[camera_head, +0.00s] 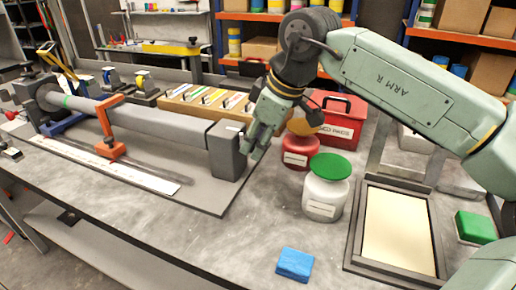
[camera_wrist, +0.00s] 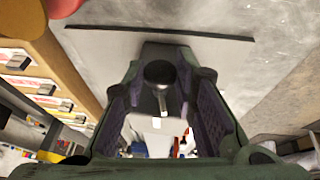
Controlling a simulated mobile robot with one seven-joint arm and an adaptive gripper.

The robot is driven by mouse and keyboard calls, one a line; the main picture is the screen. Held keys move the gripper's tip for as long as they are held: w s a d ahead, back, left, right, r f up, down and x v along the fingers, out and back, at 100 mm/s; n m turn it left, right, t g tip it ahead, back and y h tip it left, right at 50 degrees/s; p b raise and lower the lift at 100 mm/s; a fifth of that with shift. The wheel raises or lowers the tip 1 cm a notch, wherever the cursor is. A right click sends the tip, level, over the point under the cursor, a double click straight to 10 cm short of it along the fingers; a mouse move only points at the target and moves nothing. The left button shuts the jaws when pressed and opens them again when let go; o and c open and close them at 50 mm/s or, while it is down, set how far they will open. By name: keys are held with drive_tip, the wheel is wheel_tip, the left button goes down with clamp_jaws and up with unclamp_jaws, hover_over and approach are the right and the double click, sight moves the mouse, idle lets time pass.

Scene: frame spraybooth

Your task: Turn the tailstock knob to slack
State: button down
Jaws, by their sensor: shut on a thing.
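The tailstock (camera_head: 226,158) is a dark grey block at the right end of the long grey fixture. My gripper (camera_head: 250,142) is at the right face of this block, reaching down from the upper right. In the wrist view, a dark round knob (camera_wrist: 160,72) with a short metallic stem sits between the two fingers of my gripper (camera_wrist: 162,84). The fingers are shut on the knob from both sides. In the head view, the knob is hidden behind the fingers. No mark showing the knob's turn can be made out.
A red jar (camera_head: 298,152), a white jar with a green lid (camera_head: 324,194) and a red box (camera_head: 343,122) stand close right of my gripper. A wooden box of labelled slots (camera_head: 207,103) is behind the fixture. Bench in front is mostly clear, with a blue sponge (camera_head: 295,264).

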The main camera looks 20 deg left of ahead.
drive_tip(key=t+b, duration=0.2)
drive_tip(key=b, duration=0.3)
drive_tip(key=n+t+b, duration=0.1)
drive_tip(key=t+b, duration=0.2)
drive_tip(key=b, duration=0.3)
drive_tip(key=s+f+t+b, duration=0.1)
drive_tip(key=t+b, duration=0.1)
drive_tip(key=b, duration=0.3)
drive_tip(key=shift+n, duration=0.4)
drive_tip(key=shift+r+t+b, duration=0.2)
drive_tip(key=shift+t+b, duration=0.2)
drive_tip(key=c, duration=1.3)
unclamp_jaws()
drive_tip(key=shift+s, duration=0.1)
drive_tip(key=v, duration=1.2)
drive_tip(key=shift+d, duration=0.15)
